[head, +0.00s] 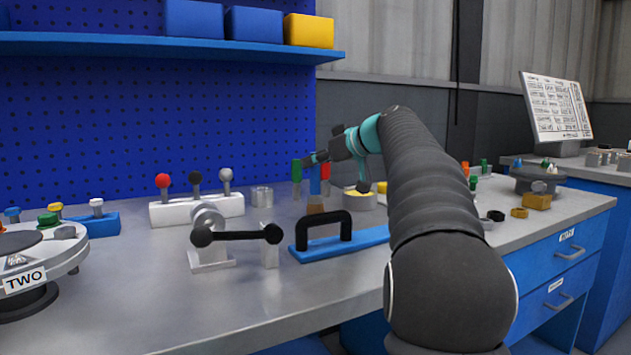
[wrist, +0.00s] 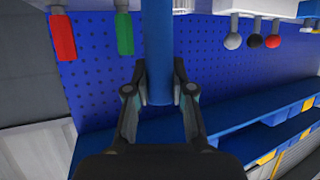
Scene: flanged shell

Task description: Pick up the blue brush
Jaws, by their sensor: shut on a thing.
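The blue brush (head: 315,186) hangs upright at my gripper (head: 318,158) in the head view, with its tan bristle end (head: 315,208) downward. In the wrist view the blue handle (wrist: 158,45) runs between the two fingers of my gripper (wrist: 160,92), which is shut on it. I cannot tell from these views whether the bristles touch anything below. A green-handled tool (head: 297,171) stands just left of it and a red-handled one (head: 325,171) just right and behind. Both also show in the wrist view, the red (wrist: 62,38) and the green (wrist: 124,33).
A blue base with a black handle (head: 340,238) lies in front of the brush. A white block with red, black and grey knobs (head: 197,208) stands to the left.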

